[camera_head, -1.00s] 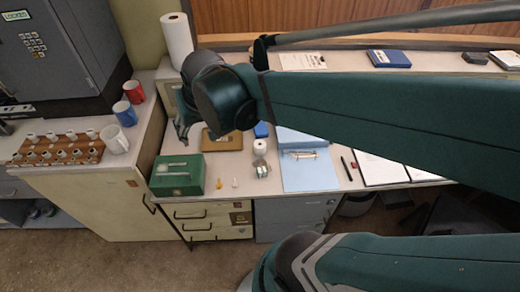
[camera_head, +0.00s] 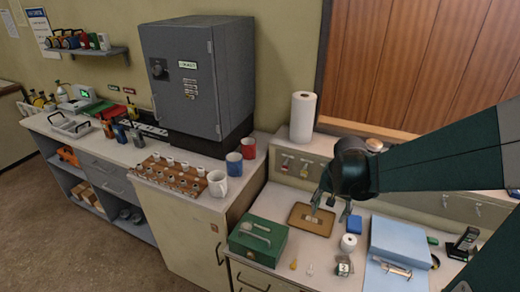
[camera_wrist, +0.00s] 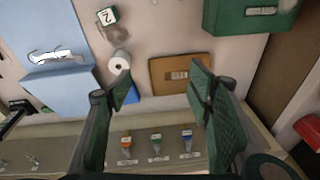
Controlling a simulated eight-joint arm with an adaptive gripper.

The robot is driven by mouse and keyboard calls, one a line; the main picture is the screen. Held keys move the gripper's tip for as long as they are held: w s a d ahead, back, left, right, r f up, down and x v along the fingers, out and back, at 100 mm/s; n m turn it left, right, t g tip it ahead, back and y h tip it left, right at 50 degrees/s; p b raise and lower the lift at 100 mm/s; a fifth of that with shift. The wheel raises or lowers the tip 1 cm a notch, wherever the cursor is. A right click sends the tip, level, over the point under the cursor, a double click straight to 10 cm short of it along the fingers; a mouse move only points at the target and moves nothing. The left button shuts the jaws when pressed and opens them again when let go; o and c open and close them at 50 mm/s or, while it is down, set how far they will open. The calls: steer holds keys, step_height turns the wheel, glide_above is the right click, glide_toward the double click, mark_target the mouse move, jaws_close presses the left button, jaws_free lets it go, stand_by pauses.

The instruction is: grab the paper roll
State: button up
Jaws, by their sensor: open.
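A tall white paper roll (camera_head: 302,118) stands upright on the raised ledge at the back, beside the wooden panel. A much smaller white roll (camera_head: 348,243) stands on the lower desk; it also shows in the wrist view (camera_wrist: 119,62). My gripper (camera_head: 331,204) is open and empty, above the desk by the brown tray, in front of and right of the tall roll. The tall roll is not visible in the wrist view.
A green box (camera_head: 257,240) sits left of the brown tray (camera_head: 297,222). A blue folder (camera_head: 400,243) lies to the right. Blue and red mugs (camera_head: 234,164) and a white mug (camera_head: 217,184) stand on the left counter, near a grey cabinet (camera_head: 190,80).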

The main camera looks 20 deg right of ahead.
mark_target(350, 240)
steer(key=s+d+f+m, duration=0.1)
steer(key=d+f, duration=0.2)
steer(key=s+d+f+m+g+b, duration=0.1)
steer(key=d+f, duration=0.3)
steer(key=d+f+m, duration=0.2)
steer(key=d+f, duration=0.1)
steer(key=f, duration=0.1)
steer(key=shift+s+d+g+y, duration=0.35)
steer(key=shift+s+g+y, duration=0.05)
steer(key=shift+s+d+f, duration=0.25)
steer(key=shift+d+f, duration=0.1)
steer(key=shift+f, duration=0.15)
steer(key=shift+f+b, duration=0.45)
steer(key=shift+f, duration=0.85)
steer(key=shift+f+b, duration=0.7)
steer(key=shift+f, duration=1.9)
